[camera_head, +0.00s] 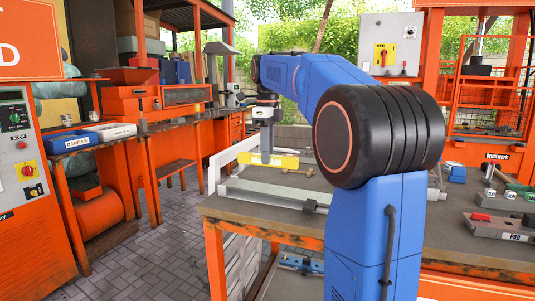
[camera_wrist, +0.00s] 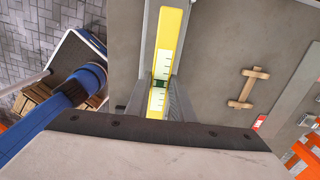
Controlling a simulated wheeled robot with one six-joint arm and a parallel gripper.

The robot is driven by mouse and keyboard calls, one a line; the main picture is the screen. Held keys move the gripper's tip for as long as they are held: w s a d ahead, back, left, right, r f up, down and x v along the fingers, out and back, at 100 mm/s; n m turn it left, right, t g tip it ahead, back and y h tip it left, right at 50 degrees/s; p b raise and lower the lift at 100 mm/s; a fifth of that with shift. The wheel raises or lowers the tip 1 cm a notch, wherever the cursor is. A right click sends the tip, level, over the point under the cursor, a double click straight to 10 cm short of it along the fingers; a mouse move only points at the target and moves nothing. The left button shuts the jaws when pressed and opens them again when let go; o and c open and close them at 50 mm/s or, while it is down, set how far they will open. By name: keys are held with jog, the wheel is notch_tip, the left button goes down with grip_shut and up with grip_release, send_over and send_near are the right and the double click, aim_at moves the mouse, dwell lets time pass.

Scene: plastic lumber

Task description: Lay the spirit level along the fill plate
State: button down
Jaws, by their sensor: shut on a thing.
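The yellow spirit level (camera_head: 283,161) is held flat in my gripper (camera_head: 267,152), at the far left part of the bench. In the wrist view the level (camera_wrist: 171,40) runs up the picture between my gripper's fingers (camera_wrist: 160,95), which are shut on it near its green vial. A grey metal strip, which looks like the fill plate (camera_wrist: 150,35), shows along both sides of the level and behind it. A long grey bar (camera_head: 262,191) lies nearer on the bench in the head view; I cannot tell whether it is the same piece. Contact below the level is hidden.
A wooden dumbbell-shaped piece (camera_wrist: 248,88) lies on the bench right of the level. A white upright frame (camera_head: 226,163) stands at the bench's left edge (camera_head: 208,210). A grey block marked PAD (camera_head: 500,228) and small items lie at the right.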

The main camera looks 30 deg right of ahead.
jog(key=shift+a, duration=0.1)
jog(key=shift+f, duration=0.1)
jog(key=shift+f, duration=3.3)
jog(key=shift+f, duration=0.5)
jog(key=c, duration=1)
grip_release()
jog(key=shift+c, duration=0.2)
jog(key=shift+r, duration=3.5)
